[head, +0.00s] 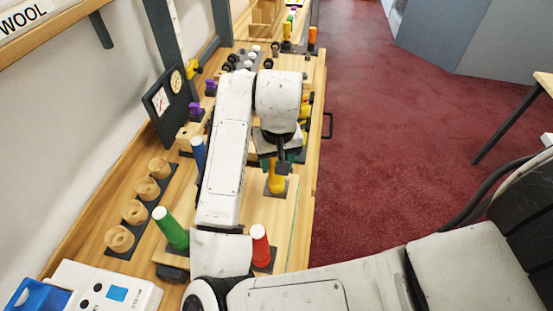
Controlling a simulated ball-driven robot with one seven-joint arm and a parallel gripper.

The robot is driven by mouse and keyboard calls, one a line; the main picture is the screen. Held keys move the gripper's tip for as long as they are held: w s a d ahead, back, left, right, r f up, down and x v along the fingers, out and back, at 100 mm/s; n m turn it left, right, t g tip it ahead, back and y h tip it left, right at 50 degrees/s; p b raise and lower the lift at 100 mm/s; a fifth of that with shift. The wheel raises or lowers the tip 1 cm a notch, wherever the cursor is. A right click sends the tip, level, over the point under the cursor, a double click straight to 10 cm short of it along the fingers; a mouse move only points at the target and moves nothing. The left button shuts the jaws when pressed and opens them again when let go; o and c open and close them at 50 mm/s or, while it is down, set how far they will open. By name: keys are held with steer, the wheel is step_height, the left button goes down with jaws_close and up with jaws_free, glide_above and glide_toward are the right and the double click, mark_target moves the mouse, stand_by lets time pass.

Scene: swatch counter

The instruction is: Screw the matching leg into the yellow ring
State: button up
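A yellow tapered piece (276,184), which looks like the yellow leg, stands upright on a dark square base directly under my gripper (283,168). The dark fingers are at or just above its top; I cannot tell whether they touch it or how far apart they are. A green leg (170,228) with a white end, a red leg (260,246) with a white end and a blue leg (198,152) stand upright nearby. I cannot make out a yellow ring; my arm covers the middle of the counter.
Wooden cups (120,239) stand in a row along the left. A white device (105,290) is at the near left. A dark gauge panel (164,104) and small knobs (252,50) are farther back. Red carpet lies open to the right.

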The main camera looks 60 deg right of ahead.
steer(key=n+p, duration=0.2)
steer(key=shift+s+r+n, duration=0.1)
steer(key=shift+r+n, duration=0.2)
steer(key=shift+r, duration=0.05)
steer(key=n+p, duration=0.3)
steer(key=n, duration=0.1)
steer(key=shift+y, duration=0.3)
steer(key=shift+f+n, duration=0.3)
steer(key=shift+n, duration=0.7)
steer(key=n+y, duration=0.1)
steer(key=n, duration=0.5)
